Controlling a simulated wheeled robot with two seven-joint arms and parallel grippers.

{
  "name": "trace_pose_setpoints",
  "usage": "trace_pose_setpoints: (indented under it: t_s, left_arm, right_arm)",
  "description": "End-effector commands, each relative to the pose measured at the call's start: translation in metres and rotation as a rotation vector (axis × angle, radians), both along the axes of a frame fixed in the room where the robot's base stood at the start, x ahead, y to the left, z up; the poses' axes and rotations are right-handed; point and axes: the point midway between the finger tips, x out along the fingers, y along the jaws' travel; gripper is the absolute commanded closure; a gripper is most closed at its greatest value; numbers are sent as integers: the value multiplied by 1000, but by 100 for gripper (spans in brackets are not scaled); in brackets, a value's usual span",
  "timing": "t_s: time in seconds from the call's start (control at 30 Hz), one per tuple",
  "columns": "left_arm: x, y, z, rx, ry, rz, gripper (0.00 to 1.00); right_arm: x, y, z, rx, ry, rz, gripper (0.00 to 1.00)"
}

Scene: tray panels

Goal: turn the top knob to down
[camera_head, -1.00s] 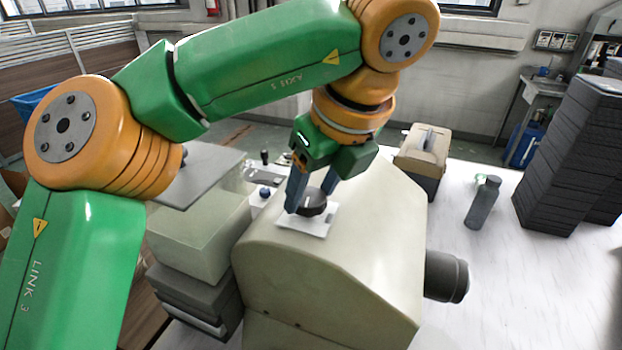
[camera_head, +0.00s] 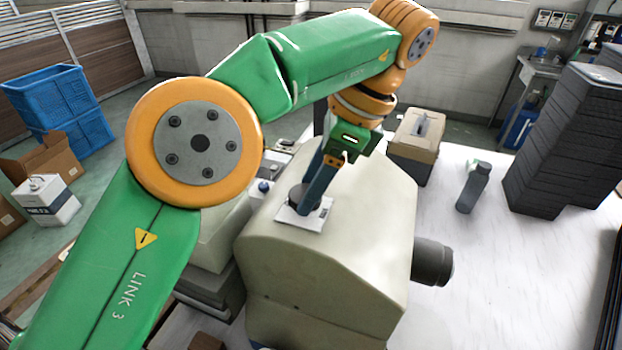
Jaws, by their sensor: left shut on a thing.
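The top knob (camera_head: 297,196) is a dark round knob on a white square plate (camera_head: 288,217), set on the top of a large beige machine housing (camera_head: 330,265). My left gripper (camera_head: 305,198) comes down from above and is shut on the knob, with its blue-grey fingers on it. The fingers hide part of the knob, so I cannot tell its exact pointing direction. My right gripper is not in view.
A black cylinder (camera_head: 434,262) sticks out of the housing's right side. A grey bottle (camera_head: 474,187) and tall stacks of dark trays (camera_head: 560,140) stand on the white table to the right. A tan-topped box (camera_head: 420,135) stands behind the housing.

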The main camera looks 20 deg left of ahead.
Motion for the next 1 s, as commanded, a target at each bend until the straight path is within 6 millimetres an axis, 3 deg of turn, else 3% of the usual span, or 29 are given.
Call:
trace_pose_setpoints:
  t_s: [0.3,0.83,0.87,0.93,1.0]
  left_arm:
    - [1,0,-1,0,2,100,97]
    - [1,0,-1,-2,6,118,97]
    - [1,0,-1,-2,6,118,36]
    - [1,0,-1,-2,6,119,17]
    - [1,0,-1,-1,5,119,12]
  right_arm:
    - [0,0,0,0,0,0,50]
    - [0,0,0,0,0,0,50]
    - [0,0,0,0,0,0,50]
    - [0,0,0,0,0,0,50]
    - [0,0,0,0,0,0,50]
